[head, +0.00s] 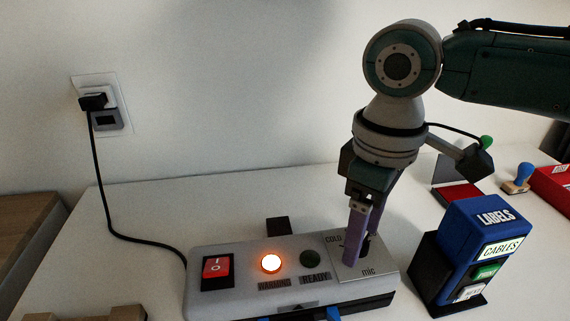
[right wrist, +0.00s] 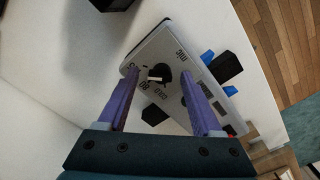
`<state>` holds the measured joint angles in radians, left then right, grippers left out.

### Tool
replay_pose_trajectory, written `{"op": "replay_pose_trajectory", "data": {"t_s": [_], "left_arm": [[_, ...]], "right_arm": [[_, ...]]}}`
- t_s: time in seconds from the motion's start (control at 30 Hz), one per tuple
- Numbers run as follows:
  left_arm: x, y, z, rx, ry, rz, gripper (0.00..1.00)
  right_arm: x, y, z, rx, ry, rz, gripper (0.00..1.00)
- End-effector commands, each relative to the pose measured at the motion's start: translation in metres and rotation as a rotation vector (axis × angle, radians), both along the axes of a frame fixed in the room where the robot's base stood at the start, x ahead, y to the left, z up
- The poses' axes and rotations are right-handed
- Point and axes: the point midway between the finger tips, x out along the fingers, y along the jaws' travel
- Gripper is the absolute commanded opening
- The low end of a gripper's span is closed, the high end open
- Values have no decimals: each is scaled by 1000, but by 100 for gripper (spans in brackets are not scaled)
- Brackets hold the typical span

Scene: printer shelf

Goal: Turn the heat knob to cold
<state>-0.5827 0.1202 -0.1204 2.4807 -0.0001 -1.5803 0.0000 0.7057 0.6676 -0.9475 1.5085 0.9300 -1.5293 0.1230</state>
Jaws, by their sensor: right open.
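The heat knob (right wrist: 160,71) is a black dial with a white pointer mark on the grey panel of the laminator-like machine (head: 228,259). In the head view it is mostly hidden behind the fingers. COLD is printed beside the dial; some other labels are too small to read surely. My right gripper (head: 358,252) points down over the dial plate with its purple fingers open. In the right wrist view, the gripper (right wrist: 160,76) has one fingertip on each side of the knob, with gaps showing. My left gripper is out of view.
A red rocker switch (head: 217,267), lit orange lamp (head: 271,262) and dark green lamp (head: 310,258) share the panel. A blue labels box (head: 474,235) stands close on the right. A black cord (head: 107,215) runs to the wall outlet (head: 108,113). The table behind the machine is mostly clear.

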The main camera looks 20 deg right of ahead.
Motion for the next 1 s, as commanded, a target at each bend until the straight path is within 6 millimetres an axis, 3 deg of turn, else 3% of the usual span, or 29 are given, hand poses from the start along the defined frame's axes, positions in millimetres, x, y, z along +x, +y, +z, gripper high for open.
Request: {"op": "replay_pose_trajectory", "data": {"t_s": [0.1,0.7,1.0], "left_arm": [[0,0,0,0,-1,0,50],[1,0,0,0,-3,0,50],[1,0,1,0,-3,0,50]], "right_arm": [[0,0,0,0,0,0,67],[0,0,0,0,0,0,0],[0,0,1,0,0,4,0]]}}
